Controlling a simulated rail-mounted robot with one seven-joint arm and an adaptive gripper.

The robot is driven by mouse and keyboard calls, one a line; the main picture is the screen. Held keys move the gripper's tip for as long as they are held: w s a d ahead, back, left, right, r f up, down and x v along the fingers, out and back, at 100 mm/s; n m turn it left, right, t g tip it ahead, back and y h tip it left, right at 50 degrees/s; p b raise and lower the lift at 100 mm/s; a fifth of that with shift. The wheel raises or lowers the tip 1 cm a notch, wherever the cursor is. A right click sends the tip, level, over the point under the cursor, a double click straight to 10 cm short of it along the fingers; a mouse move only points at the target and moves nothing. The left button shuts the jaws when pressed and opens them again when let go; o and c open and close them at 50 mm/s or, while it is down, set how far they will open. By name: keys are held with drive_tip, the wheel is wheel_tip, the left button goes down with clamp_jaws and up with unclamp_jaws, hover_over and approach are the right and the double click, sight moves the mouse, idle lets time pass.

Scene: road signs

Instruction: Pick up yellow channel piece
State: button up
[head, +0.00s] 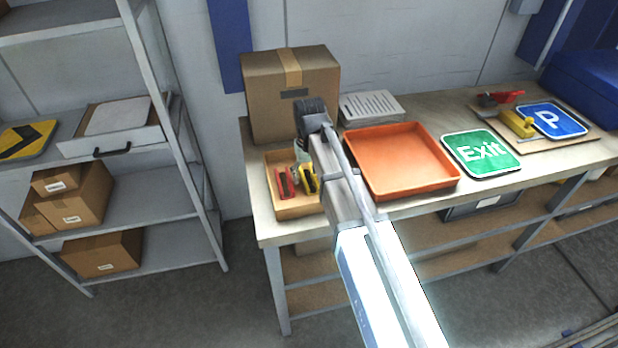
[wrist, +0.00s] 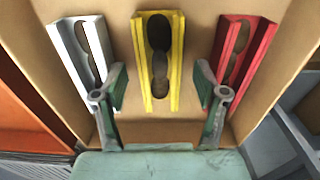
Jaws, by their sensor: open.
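The yellow channel piece (wrist: 157,65) stands in a shallow cardboard-coloured box (wrist: 160,130), between a white channel piece (wrist: 82,52) on the left and a red channel piece (wrist: 240,55) on the right. In the head view, the yellow piece (head: 309,181) and the red piece (head: 286,182) show in the box (head: 298,209) at the table's left end. My gripper (wrist: 160,88) is open, with its two green fingers apart on either side of the yellow piece's lower end. Nothing is held. In the head view my arm hides part of the box.
An orange tray (head: 400,160) lies right of the box. A large cardboard box (head: 290,100) stands behind it. A green Exit sign (head: 481,153) and a blue P sign (head: 551,119) lie further right. A metal shelf (head: 150,175) stands left, across a gap.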

drive_tip(key=shift+f, duration=0.15)
clamp_jaws()
idle(0.4)
